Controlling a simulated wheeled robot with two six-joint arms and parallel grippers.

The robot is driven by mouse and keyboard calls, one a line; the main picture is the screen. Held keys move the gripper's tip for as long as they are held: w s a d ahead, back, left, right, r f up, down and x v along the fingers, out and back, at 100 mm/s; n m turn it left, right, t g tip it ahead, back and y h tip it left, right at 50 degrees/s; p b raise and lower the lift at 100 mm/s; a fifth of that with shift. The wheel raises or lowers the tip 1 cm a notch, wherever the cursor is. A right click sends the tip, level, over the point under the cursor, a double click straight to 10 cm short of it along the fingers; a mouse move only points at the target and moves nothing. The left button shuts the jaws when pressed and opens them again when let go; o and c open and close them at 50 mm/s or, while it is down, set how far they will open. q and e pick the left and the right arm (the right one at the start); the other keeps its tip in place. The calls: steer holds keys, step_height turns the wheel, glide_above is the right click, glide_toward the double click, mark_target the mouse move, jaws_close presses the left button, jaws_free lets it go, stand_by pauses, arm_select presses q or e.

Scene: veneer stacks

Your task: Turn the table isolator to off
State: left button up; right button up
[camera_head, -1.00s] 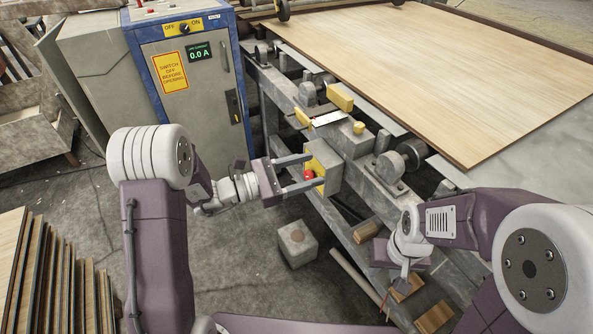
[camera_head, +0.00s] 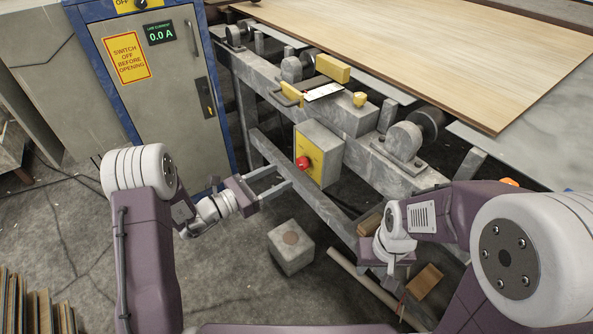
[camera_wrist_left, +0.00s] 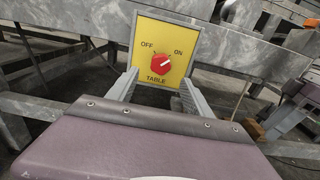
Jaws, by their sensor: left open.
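The table isolator is a grey box (camera_head: 324,143) on the machine frame. Its yellow face (camera_head: 309,155) carries a red knob (camera_head: 303,163). The left wrist view shows the knob (camera_wrist_left: 161,62) head-on between OFF and ON, with TABLE below; its white mark points up and right, towards ON. My left gripper (camera_head: 284,177) is open and empty, just left of and slightly below the knob. Its fingers (camera_wrist_left: 158,88) point at the yellow face, one on each side, apart from the knob. My right gripper (camera_head: 390,263) hangs low at right; its jaws are not clear.
A blue-edged cabinet (camera_head: 172,100) with its own OFF/ON switch, partly cut off, stands at left. A veneer sheet (camera_head: 420,50) lies on the machine. A concrete block (camera_head: 290,250) is on the floor below the isolator. Rollers and frame rails surround the box.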

mark_target(300, 166)
arm_select(q)
steer(key=b+x, duration=0.2)
steer(key=x, duration=0.4)
steer(key=shift+w+d+f, duration=0.15)
steer(key=shift+w+d, duration=0.05)
steer(key=shift+d, duration=0.05)
steer(key=shift+w+d, duration=0.25)
steer(key=shift+d, duration=0.05)
jaws_close()
